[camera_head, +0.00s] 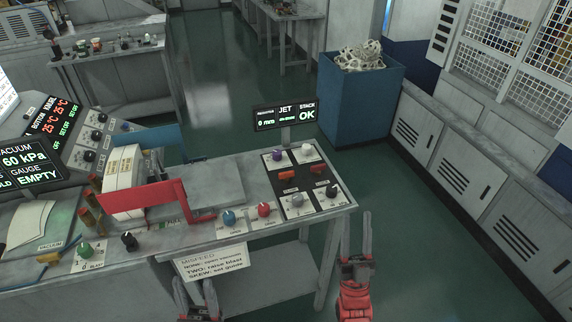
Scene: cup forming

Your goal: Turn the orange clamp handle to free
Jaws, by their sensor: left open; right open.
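I cannot single out the orange clamp handle with certainty. Two orange-brown handles, a front one (90,219) and a rear one (95,184), stand left of a stack of pale sheets (122,175). A red bracket (150,196) runs across the front of that stack. My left gripper (196,290) is open and empty at the bottom, in front of the table. My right gripper (357,238) is open and empty, beyond the table's right edge. Neither gripper touches anything.
The grey table (230,178) carries a blue knob (229,217), a red knob (263,210) and a switch panel (327,205) with two orange-red switches. A small display (284,117) stands behind. A sign (211,260) hangs at the front. A blue bin (362,105) stands on open floor.

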